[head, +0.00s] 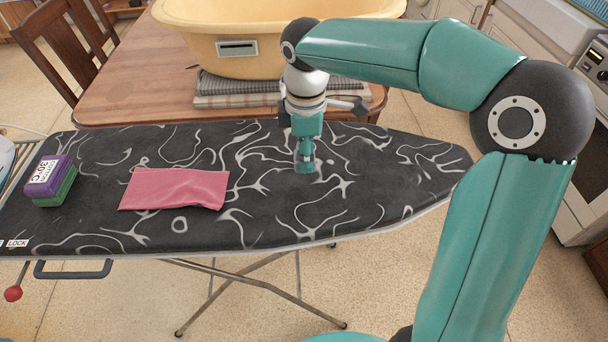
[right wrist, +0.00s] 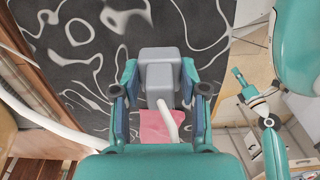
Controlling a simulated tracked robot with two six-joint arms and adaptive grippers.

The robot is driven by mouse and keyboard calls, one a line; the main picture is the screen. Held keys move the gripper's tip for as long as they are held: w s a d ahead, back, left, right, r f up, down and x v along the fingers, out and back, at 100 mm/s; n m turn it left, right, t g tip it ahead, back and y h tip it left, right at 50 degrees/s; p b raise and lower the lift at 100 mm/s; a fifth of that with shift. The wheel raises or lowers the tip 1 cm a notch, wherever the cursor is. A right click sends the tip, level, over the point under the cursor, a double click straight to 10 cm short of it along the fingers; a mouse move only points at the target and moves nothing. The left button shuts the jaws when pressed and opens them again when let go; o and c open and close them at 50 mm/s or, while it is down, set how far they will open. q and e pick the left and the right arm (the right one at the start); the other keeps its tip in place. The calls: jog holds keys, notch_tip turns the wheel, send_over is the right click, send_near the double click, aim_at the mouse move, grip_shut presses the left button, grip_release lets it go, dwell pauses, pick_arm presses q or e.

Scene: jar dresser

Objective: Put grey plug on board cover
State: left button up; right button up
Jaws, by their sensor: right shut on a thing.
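The board cover (head: 255,225) is black with white swirls and spans the ironing board in the head view; it also fills the upper left of the right wrist view (right wrist: 60,60). My right gripper (head: 305,165) points down over the middle of the cover. In the right wrist view my right gripper (right wrist: 160,95) is shut on the grey plug (right wrist: 158,72), with a pale cord (right wrist: 170,122) trailing from it. I cannot tell whether the plug touches the cover. What looks like my left gripper (right wrist: 242,88) shows small in the right wrist view; its jaws are unclear.
A pink cloth (head: 175,188) lies left of my right gripper on the cover. A purple and green block (head: 52,180) stands at the far left. Behind the board, a wooden table (head: 130,85) carries folded cloths (head: 235,88) and a yellow tub (head: 200,30). The cover's right end is clear.

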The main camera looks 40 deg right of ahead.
jog(key=shift+f, duration=3.1)
jog(key=shift+b, duration=0.3)
jog(key=shift+f, duration=0.1)
jog(key=o, duration=1.1)
jog(key=shift+o, duration=0.2)
jog(key=shift+w+r, duration=0.1)
jog(key=shift+r, duration=0.55)
notch_tip(320, 180, up, 11)
jog(key=shift+p, duration=0.85)
